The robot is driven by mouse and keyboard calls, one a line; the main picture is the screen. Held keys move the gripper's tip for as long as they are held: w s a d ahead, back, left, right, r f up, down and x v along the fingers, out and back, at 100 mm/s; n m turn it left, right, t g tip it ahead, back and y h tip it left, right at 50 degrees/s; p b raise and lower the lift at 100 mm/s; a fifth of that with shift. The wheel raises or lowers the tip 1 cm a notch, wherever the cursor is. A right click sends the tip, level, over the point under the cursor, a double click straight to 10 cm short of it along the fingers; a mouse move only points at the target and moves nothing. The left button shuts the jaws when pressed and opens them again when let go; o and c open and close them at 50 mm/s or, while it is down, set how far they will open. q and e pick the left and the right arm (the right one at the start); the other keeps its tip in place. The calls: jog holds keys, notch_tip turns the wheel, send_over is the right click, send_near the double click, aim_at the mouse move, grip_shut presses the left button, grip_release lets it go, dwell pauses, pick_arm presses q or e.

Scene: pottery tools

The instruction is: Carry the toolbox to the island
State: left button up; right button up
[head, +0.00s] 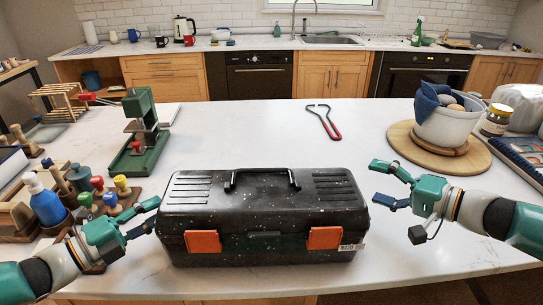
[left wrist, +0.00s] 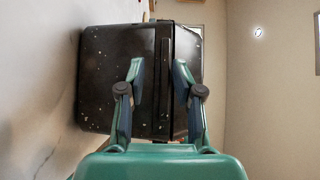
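The black toolbox (head: 264,218), speckled with white and with two orange latches, sits closed and upright on the white countertop (head: 257,140), near its front edge. Its top handle (head: 262,178) lies across the lid. My left gripper (head: 152,214) is open at the toolbox's left end, very close to it; I cannot tell whether it touches. In the left wrist view the open fingers (left wrist: 158,68) point at the dark end face of the toolbox (left wrist: 100,80), with nothing gripped. My right gripper (head: 377,183) is open and empty, a little off the toolbox's right end.
Wooden-handled tools and a blue bottle (head: 46,204) crowd the left side. A green press (head: 142,135) stands behind them. Red-handled tongs (head: 327,122) lie behind the toolbox. A white bowl (head: 447,127) on a round board and a jar (head: 496,120) stand at right. The counter's middle is clear.

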pick_arm(q)
jog(key=v, duration=0.6)
pick_arm(e)
jog(key=v, duration=1.2)
pick_arm(q)
jog(key=shift+r, duration=0.1)
pick_arm(e)
jog(key=shift+d, duration=0.1)
pick_arm(q)
jog(key=a+p, duration=0.4)
jog(key=a, duration=0.2)
pick_arm(e)
notch_tip(320, 180, up, 4)
jog(key=shift+r, duration=0.15)
pick_arm(q)
jog(key=shift+s, duration=0.25)
